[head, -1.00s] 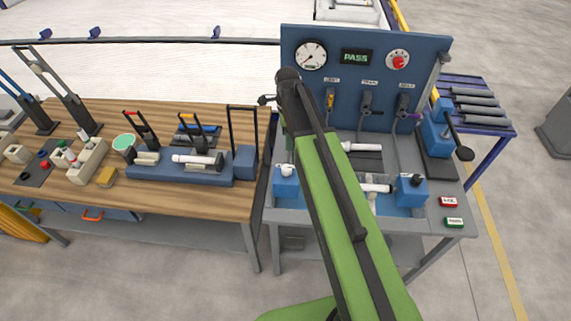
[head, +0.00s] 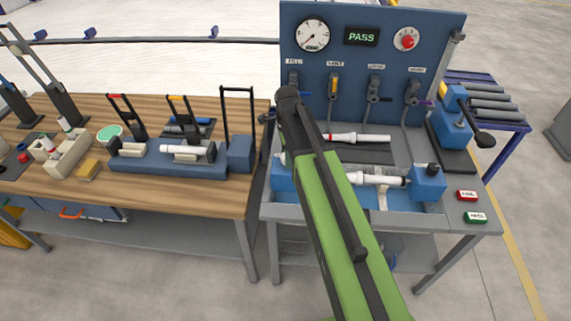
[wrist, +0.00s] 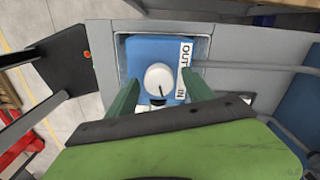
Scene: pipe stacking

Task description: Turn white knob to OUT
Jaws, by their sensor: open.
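The white knob (wrist: 158,78) is round and sits on a blue block (wrist: 140,50) in the wrist view. A dark pointer line on the knob points toward the bottom of the picture. A white label strip (wrist: 185,68) on the block's right side reads OUT at the top and IN at the bottom. My gripper (wrist: 161,88) is open, with one green finger on each side of the knob; I cannot tell whether they touch it. In the head view the blue block (head: 284,179) shows at the bench's left, and my arm hides the knob.
A white pipe (head: 375,179) lies in the test bench trough, and another pipe (head: 355,137) lies behind it. A blue panel (head: 340,60) with a gauge, levers and a PASS display (head: 361,36) stands at the back. A wooden table (head: 235,200) stands to the left.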

